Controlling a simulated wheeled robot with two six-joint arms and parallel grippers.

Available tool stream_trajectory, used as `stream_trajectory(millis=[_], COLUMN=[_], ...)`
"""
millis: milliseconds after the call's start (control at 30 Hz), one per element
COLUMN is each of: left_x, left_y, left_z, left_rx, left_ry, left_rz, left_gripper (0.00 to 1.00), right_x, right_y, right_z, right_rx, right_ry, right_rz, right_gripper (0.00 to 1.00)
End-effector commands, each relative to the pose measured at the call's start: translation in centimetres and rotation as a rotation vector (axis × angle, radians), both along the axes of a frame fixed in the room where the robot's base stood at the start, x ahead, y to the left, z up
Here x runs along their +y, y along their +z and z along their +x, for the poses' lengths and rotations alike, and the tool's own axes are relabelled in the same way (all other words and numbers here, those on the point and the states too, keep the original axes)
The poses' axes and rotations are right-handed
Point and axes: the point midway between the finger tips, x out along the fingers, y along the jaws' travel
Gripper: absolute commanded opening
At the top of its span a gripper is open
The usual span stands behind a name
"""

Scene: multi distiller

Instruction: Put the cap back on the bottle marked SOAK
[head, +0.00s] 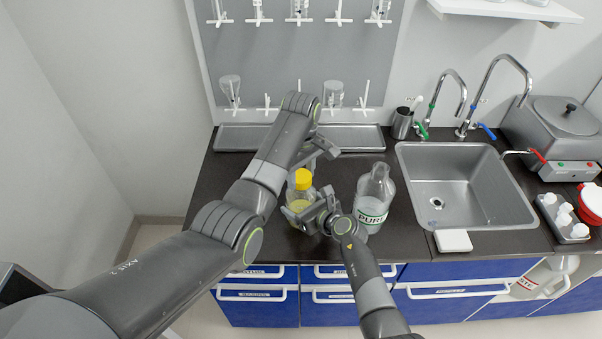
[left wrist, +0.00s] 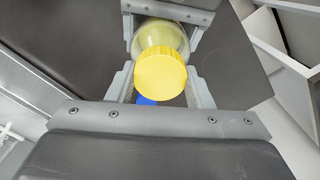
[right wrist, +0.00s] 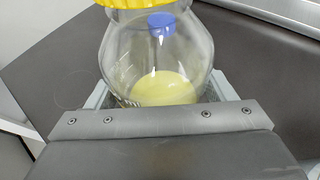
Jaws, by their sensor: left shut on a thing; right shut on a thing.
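A clear glass bottle (head: 297,207) with pale yellow liquid stands on the dark counter; no SOAK marking is readable on it. It fills the right wrist view (right wrist: 130,60). My right gripper (head: 322,212) is shut around its body from the front right. A yellow cap (head: 303,178) is at the bottle's mouth and lines up with it in the left wrist view (left wrist: 160,76). My left gripper (head: 312,163) is shut on this cap. I cannot tell whether the cap is fully seated on the neck.
A clear bottle labelled PURE (head: 374,196) stands close to the right of my right gripper. The sink (head: 468,185) is farther right. A metal tray (head: 250,138) lies along the back wall. A small blue-topped item (right wrist: 161,22) shows through the glass.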

Motion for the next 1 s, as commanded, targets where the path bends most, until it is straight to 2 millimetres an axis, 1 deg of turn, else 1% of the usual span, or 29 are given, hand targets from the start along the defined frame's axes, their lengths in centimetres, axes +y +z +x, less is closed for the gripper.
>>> stream_trajectory(millis=[167, 1000], left_x=[0.01, 0.01], left_y=[0.01, -0.07], left_z=[0.02, 0.06], left_rx=[0.0, 0.0], left_ry=[-0.22, -1.592], left_rz=[0.0, 0.001], left_gripper=[0.19, 0.19], right_x=[-0.03, -0.03], right_y=[-0.08, -0.08], right_z=[-0.03, -0.03], right_rx=[0.001, 0.002], right_ry=[0.0, 0.0], right_rz=[0.0, -0.001], right_gripper=[0.13, 0.13])
